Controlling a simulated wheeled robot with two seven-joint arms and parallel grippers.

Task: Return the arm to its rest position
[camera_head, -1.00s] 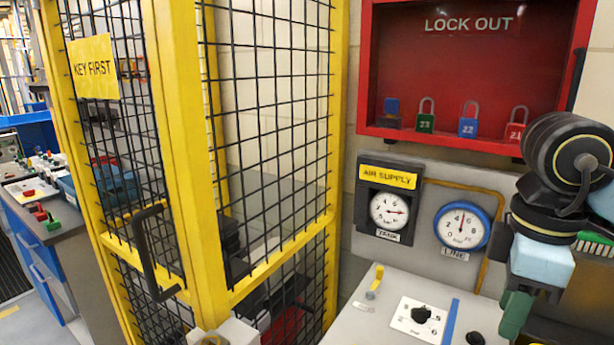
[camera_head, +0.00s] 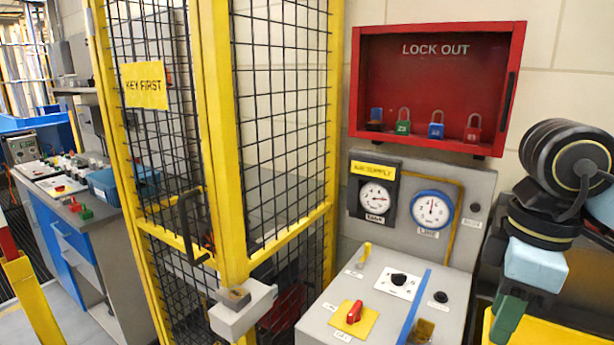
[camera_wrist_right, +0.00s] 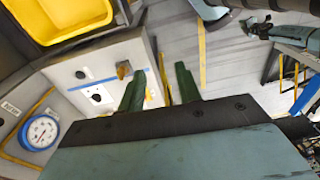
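My right arm comes in at the right edge of the head view, with its green-fingered right gripper (camera_head: 508,318) pointing down beside the sloped control panel (camera_head: 340,285). In the right wrist view the two green fingers of this gripper (camera_wrist_right: 160,88) stand apart with nothing between them, so it is open and empty. The floor and the side of the panel show past the fingertips. My left gripper does not show clearly in either view.
A yellow mesh cage (camera_head: 215,150) with a handle stands left of the panel. A red lockout box (camera_head: 440,65) holding several padlocks hangs above the gauges. A yellow bin (camera_wrist_right: 105,32) is close by the right gripper. A blue-fronted cabinet (camera_head: 75,255) stands far left.

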